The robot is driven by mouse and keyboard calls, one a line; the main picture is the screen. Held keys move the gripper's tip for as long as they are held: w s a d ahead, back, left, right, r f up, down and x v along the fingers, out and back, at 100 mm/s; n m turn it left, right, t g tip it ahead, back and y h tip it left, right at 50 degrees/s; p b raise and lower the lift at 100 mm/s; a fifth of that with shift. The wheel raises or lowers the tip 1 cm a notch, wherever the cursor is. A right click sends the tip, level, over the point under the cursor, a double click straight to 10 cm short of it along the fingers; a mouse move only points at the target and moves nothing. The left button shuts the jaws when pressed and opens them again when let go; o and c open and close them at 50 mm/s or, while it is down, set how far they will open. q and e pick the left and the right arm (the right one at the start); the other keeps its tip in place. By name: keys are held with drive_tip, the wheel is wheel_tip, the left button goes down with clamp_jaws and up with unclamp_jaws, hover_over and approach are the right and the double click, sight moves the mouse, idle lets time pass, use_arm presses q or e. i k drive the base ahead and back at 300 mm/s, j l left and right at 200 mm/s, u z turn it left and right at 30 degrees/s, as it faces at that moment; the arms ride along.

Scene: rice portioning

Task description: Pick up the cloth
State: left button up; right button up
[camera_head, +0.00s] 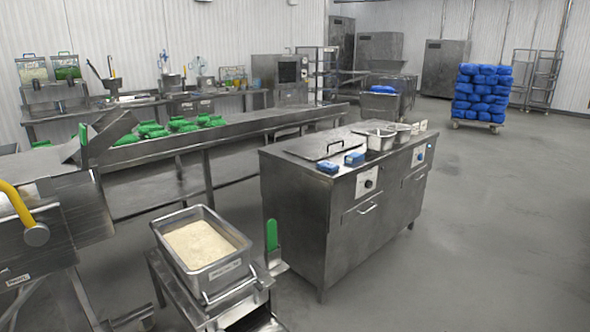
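Two small blue pieces lie on the steel counter's top, near its front edge. The left blue piece (327,166) looks like a folded cloth or pad, and the right blue piece (354,159) is similar. They are too small to tell which is the cloth. They lie apart from each other, in front of a flat steel lid. Neither of my grippers shows in this view, and nothing is seen holding the blue pieces.
The steel counter (300,215) carries a lid (325,148) and a steel pan (374,137). A deep tray of rice (205,283) stands on a low stand at the front. A long trough (235,131) holds green bags behind. Open floor (480,240) lies to the right.

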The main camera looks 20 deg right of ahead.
sight(327, 166)
drive_tip(key=i+l+u, duration=0.2)
drive_tip(key=l, duration=0.15)
drive_tip(key=i+l+u, duration=0.15)
drive_tip(key=l, duration=0.25)
drive_tip(key=i+l+u, duration=0.2)
drive_tip(key=l, duration=0.2)
drive_tip(key=l+u, duration=0.2)
drive_tip(key=l, duration=0.2)
